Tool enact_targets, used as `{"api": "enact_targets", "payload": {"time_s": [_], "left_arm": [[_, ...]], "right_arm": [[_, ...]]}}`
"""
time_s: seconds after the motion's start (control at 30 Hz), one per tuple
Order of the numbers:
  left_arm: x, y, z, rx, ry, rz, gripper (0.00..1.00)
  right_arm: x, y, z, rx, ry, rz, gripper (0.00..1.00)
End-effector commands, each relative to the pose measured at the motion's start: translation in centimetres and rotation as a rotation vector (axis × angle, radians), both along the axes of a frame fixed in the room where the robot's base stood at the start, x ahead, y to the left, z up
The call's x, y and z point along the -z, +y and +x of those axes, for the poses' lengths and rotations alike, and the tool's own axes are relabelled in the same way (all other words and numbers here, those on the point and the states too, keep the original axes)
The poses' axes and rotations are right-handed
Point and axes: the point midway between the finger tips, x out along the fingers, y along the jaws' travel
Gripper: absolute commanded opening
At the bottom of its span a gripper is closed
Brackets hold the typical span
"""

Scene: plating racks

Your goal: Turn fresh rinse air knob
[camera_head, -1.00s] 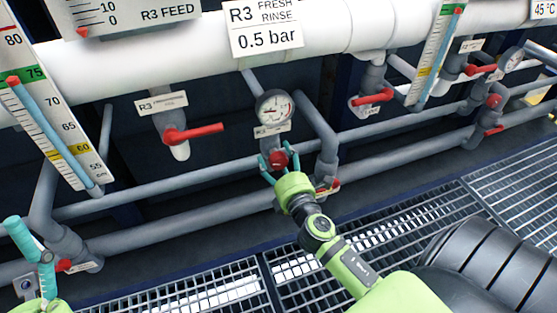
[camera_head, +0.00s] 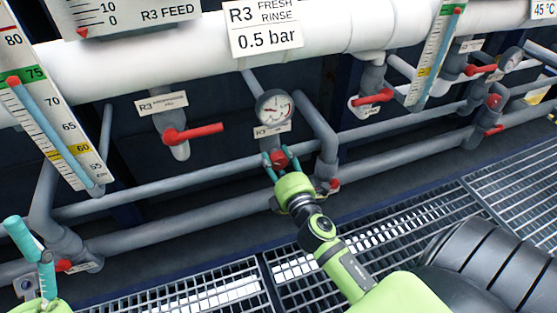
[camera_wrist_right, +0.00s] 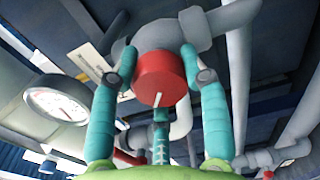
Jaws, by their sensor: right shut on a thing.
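The red round knob (camera_head: 280,159) sits on the grey pipe below a round pressure gauge (camera_head: 275,106), under the sign R3 Fresh Rinse 0.5 bar (camera_head: 265,27). My right gripper (camera_head: 277,163) is shut on the knob, with teal fingers on both sides of it. In the right wrist view the knob (camera_wrist_right: 160,78) shows a white line on its face, between the fingertips (camera_wrist_right: 158,62); the gauge (camera_wrist_right: 56,106) is at left. My left gripper (camera_head: 30,255) is at the lower left edge, away from the pipes; its fingers are partly cut off.
A red lever valve (camera_head: 195,132) hangs left of the gauge, and another (camera_head: 372,97) to the right. A low red handle (camera_head: 333,184) is close to my right gripper. Grey pipes run across behind. Metal grating (camera_head: 400,235) covers the floor in front.

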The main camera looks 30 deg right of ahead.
Motion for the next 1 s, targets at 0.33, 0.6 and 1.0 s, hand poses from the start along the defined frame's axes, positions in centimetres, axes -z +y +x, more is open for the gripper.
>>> {"api": "enact_targets", "payload": {"time_s": [0.33, 0.6, 1.0], "left_arm": [[0.0, 0.0, 0.0, -0.001, 0.002, 0.001, 0.70], [0.0, 0.0, 0.0, -0.001, 0.000, -0.001, 0.70], [0.0, 0.0, 0.0, 0.000, 0.000, 0.000, 0.70]], "right_arm": [[0.0, 0.0, 0.0, 0.000, 0.000, -0.003, 0.70], [0.1, 0.5, -2.2, 0.002, 0.004, 0.000, 0.70], [0.0, 1.7, -7.2, 0.001, 0.001, -0.002, 0.70]]}}
